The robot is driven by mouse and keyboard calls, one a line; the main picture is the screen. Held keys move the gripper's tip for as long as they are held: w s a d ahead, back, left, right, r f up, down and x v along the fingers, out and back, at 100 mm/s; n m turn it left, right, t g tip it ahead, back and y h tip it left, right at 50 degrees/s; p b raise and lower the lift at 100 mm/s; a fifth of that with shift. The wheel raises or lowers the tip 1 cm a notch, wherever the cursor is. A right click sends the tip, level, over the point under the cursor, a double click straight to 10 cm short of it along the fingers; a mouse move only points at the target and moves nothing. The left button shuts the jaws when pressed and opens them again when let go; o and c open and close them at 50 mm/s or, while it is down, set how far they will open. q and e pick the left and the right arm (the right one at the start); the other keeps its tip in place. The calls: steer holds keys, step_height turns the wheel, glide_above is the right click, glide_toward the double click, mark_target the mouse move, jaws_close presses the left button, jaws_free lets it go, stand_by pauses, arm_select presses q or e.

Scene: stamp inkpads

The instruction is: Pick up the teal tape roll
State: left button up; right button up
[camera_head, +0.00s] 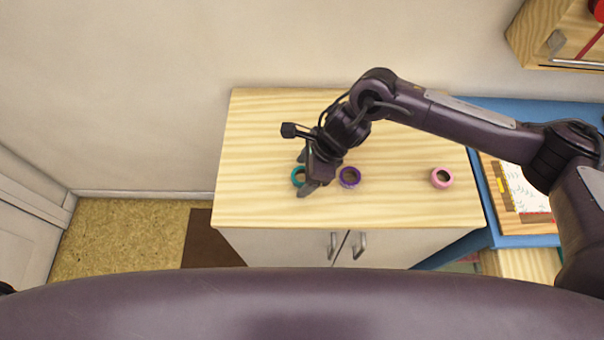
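The teal tape roll (297,177) lies on the light wooden cabinet top, left of the middle, partly covered by my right gripper (302,175). The gripper reaches down over the roll, with one finger on its far side and one on its near side. The fingers look apart, and whether they touch the roll cannot be told. A purple tape roll (349,177) lies just right of the gripper. A pink tape roll (441,178) lies farther right. My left gripper is not in view.
The cabinet top (260,130) is otherwise clear, with its left edge near the teal roll. A blue table (488,205) stands to the right with a wooden-framed sheet (520,185). A wooden shelf (535,35) hangs at the upper right.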

steer(key=c, duration=1)
steer(key=shift+r, duration=0.15)
steer(key=shift+c, duration=0.2)
